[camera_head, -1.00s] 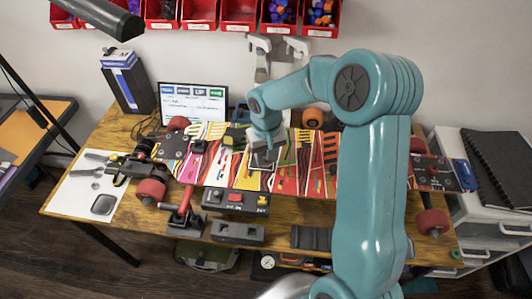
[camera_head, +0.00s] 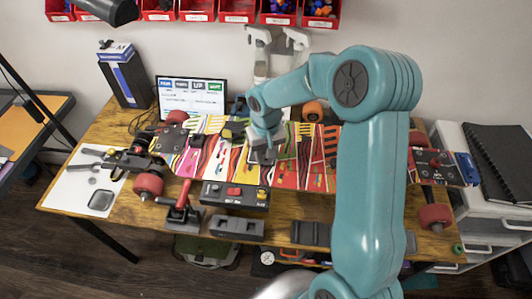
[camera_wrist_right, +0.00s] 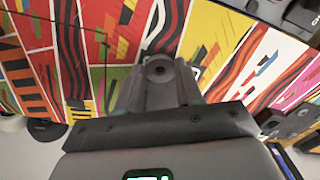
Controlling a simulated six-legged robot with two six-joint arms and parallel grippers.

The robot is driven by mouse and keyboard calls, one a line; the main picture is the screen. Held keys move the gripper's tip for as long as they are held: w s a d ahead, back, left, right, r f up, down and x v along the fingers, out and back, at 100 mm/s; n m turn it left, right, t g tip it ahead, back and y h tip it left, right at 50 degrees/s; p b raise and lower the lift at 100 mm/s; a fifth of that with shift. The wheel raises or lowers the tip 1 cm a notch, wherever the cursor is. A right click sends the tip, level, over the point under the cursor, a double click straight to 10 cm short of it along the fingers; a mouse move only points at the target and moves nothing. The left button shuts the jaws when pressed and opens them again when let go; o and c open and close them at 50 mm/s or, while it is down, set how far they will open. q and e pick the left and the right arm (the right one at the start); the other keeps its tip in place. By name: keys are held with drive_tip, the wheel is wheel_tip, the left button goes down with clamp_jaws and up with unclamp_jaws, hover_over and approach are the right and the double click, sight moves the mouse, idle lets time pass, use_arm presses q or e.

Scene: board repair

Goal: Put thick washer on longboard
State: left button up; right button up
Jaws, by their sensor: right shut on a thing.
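The longboard (camera_head: 312,180) lies across the wooden table, its colourful patterned deck facing up. My right gripper (camera_head: 262,155) is over the middle of the deck. In the right wrist view, my right gripper (camera_wrist_right: 159,85) is shut on a small dark round piece with a centre hole, the thick washer (camera_wrist_right: 159,69). The patterned deck fills the background behind it. I cannot tell whether the washer touches the deck. The washer is hidden in the head view. My left gripper is not in view.
Red wheels (camera_head: 149,184) show at the left, with tools on a white sheet (camera_head: 78,190). A monitor (camera_head: 191,97) and red bins (camera_head: 238,10) are behind.

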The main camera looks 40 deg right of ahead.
drive_tip(key=shift+s, duration=0.1)
drive_tip(key=shift+f, duration=0.2)
drive_tip(key=shift+f+b, duration=0.2)
drive_tip(key=shift+b, duration=0.2)
drive_tip(key=o, duration=1)
drive_tip(key=shift+c, duration=0.2)
drive_tip(key=shift+c, duration=0.9)
drive_tip(key=shift+r, duration=0.1)
